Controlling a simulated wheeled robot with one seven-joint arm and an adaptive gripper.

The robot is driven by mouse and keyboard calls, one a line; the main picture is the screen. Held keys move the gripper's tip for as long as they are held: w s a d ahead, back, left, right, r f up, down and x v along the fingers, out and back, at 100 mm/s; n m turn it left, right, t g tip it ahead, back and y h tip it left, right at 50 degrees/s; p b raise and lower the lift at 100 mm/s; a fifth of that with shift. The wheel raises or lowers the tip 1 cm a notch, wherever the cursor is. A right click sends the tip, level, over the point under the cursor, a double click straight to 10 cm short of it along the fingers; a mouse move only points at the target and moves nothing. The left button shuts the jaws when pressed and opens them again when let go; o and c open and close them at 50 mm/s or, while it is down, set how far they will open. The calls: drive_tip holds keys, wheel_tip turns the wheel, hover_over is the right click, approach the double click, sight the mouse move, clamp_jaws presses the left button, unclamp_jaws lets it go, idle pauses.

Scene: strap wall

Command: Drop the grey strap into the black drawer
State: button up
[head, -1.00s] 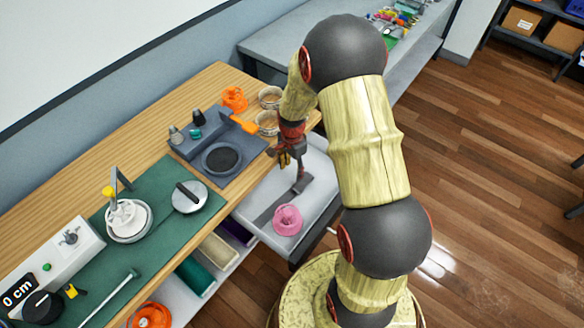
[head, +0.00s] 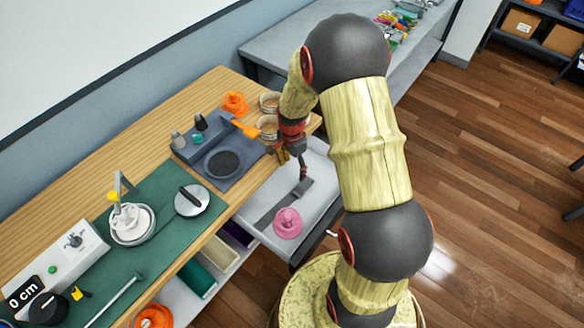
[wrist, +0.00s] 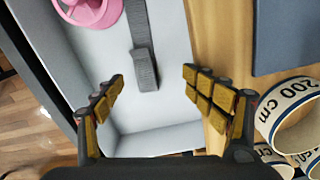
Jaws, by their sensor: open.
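The grey strap (head: 267,217) lies flat on the floor of the pulled-out drawer (head: 255,190). The drawer looks pale grey inside, with a darker front, rather than black. In the wrist view the strap (wrist: 143,62) runs up and away from a wider near end, lying below and beyond my fingertips. The drawer floor (wrist: 180,95) shows bare around it. My gripper (wrist: 152,88) is open and empty, with its two fingers spread wide above the drawer. In the head view my gripper (head: 292,160) hangs over the drawer's far end, partly hidden by my arm.
A pink ring-shaped thing (head: 288,223) sits in the drawer beside the strap. White rings marked 200 cm (wrist: 290,105) stand on the wooden bench (head: 95,150), right of the gripper in the wrist view. A grey tray (head: 215,155) and an orange item (head: 236,103) are nearby.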

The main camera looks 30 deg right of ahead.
wheel_tip(320, 180, up, 2)
drive_tip(key=shift+s+r+p, duration=0.1)
drive_tip(key=shift+r+p, duration=0.1)
drive_tip(key=shift+p, duration=0.5)
wheel_tip(320, 180, up, 12)
idle(0.3)
idle(0.3)
